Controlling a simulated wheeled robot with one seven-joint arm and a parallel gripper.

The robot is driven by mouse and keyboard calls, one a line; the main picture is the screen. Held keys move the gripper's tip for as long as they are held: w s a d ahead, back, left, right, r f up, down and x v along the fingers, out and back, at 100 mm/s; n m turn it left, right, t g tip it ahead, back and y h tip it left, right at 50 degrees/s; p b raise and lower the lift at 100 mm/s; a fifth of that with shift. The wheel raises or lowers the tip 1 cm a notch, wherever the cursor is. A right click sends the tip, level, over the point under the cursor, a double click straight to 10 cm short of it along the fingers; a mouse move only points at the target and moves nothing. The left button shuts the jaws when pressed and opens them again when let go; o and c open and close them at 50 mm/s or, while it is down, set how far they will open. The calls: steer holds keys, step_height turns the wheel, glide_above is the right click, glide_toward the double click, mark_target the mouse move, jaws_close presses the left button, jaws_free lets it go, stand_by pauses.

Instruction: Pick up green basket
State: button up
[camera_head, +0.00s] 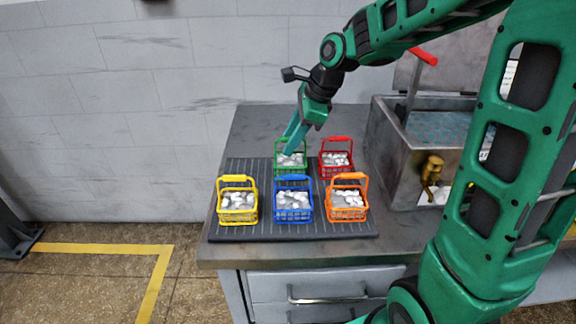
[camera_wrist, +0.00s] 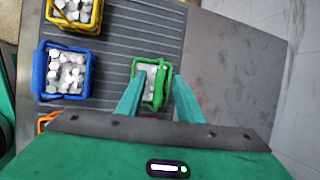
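The green basket (camera_head: 291,160) stands in the back row on the dark ribbed mat (camera_head: 255,232), between the red basket and the wall side, with pale pieces inside. In the wrist view the green basket (camera_wrist: 152,82) lies between and just beyond my fingertips, its handle near the right finger. My gripper (camera_head: 290,150) is above the basket, pointing down at it. In the wrist view my gripper (camera_wrist: 156,82) has its two fingers apart, one toward each side of the basket. I cannot tell whether either finger touches the handle.
A red basket (camera_head: 336,158) stands close to the right. Yellow (camera_head: 237,202), blue (camera_head: 292,200) and orange (camera_head: 347,199) baskets form the front row. A metal tank (camera_head: 395,150) with a brass tap stands to the right. The bench's back left is clear.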

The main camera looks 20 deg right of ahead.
steer(key=shift+a+f, duration=0.1)
steer(key=shift+f, duration=0.05)
jaws_close()
steer(key=shift+w, duration=0.1)
stand_by(1.3)
